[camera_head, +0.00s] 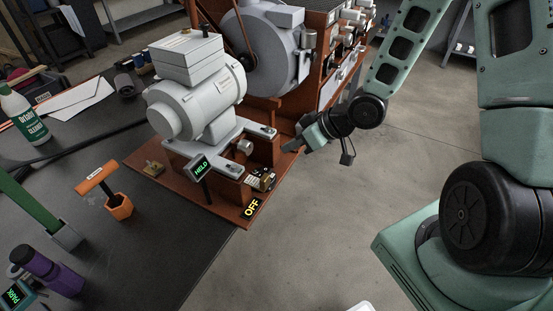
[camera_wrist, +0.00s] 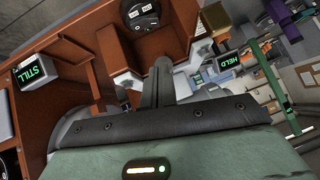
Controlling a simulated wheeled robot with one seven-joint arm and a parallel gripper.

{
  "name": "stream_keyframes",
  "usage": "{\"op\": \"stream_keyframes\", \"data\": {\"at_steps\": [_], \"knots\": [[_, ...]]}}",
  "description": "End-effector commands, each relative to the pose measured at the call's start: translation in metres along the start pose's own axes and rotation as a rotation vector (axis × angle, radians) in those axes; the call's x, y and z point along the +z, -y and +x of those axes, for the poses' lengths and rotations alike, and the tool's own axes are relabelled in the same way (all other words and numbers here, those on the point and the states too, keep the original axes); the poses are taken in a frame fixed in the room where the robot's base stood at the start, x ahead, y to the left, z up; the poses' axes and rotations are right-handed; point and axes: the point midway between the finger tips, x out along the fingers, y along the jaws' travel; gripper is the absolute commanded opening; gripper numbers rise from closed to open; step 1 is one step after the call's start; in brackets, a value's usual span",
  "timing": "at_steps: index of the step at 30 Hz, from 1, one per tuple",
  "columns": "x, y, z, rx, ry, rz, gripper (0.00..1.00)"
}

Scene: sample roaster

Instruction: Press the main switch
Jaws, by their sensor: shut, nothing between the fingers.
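A small dark switch unit with pale labels (camera_head: 262,180) sits at the front right corner of the machine's brown base. A black plate reading OFF in yellow (camera_head: 251,207) is just in front of it. I take this unit for the main switch. My gripper (camera_head: 293,147) is shut and empty, to the right of the base and beyond the switch unit, apart from it. In the wrist view my shut fingers (camera_wrist: 160,66) point towards brown panels. A dark round piece with white labels (camera_wrist: 140,12) shows beyond the fingertips; I cannot tell whether it is the same switch.
A grey motor (camera_head: 195,105) stands on the base, with a small HELD display (camera_head: 199,169) in front. A STILL display (camera_wrist: 38,75) is left in the wrist view. An orange-handled tool (camera_head: 98,179), a bottle (camera_head: 24,115) and a purple container (camera_head: 48,270) stand on the dark table.

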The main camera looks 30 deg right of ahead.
Motion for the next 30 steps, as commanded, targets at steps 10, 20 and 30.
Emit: {"op": "stream_keyframes", "data": {"at_steps": [10,20,30], "knots": [[0.002,0.001,0.067,-0.004,0.002,-0.001,0.0],[0.02,0.001,0.113,-0.001,0.003,0.001,0.0],[0.029,0.0,0.121,0.0,0.0,-0.001,0.0]]}}
